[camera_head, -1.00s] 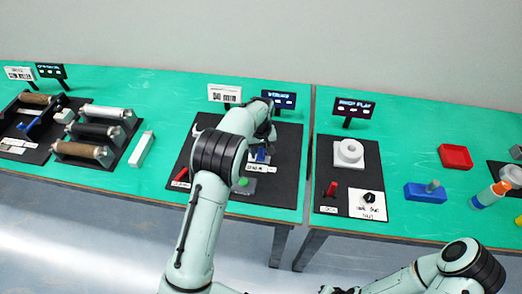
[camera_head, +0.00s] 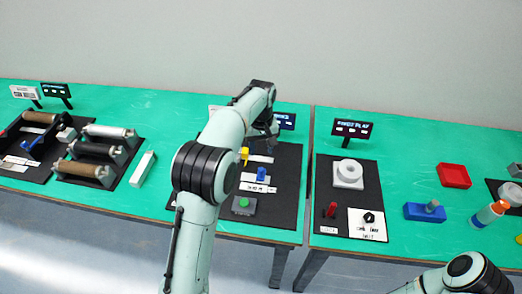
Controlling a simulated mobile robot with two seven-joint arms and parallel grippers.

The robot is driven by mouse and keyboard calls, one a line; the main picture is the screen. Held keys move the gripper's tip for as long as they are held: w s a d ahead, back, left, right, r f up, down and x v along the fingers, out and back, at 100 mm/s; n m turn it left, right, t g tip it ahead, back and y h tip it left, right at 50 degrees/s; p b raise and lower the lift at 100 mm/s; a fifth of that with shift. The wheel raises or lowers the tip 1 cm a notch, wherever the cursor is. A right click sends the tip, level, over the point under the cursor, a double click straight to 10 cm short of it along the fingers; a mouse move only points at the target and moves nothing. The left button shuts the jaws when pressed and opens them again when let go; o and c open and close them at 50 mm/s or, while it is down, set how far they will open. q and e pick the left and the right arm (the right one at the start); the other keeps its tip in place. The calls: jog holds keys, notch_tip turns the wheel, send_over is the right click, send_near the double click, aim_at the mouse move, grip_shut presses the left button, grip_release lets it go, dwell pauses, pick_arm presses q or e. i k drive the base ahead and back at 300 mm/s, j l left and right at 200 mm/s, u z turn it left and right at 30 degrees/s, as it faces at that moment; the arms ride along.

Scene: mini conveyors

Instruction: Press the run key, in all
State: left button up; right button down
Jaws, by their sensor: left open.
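A black board (camera_head: 285,190) in the middle holds small controls. A green round button sits on a grey block (camera_head: 243,205) near its front. Behind it stand a blue piece (camera_head: 262,174) and a yellow piece (camera_head: 244,156), with white labels too small to read surely. Which control is the run key I cannot tell. My left gripper (camera_head: 270,139) is open over the back of this board, behind the blue piece, and small in view. My left arm hides the board's left part. My right gripper is out of view; only part of my right arm shows at lower right.
The right-hand board holds a white round knob (camera_head: 348,172), a red peg (camera_head: 331,210) and a black dial (camera_head: 369,217). A dark sign (camera_head: 352,129) stands behind. A red tray (camera_head: 454,176) and blue block (camera_head: 425,212) lie further right. Rollers (camera_head: 95,149) stand left.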

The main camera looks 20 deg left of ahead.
aim_at(244, 202)
jog(key=k, duration=1)
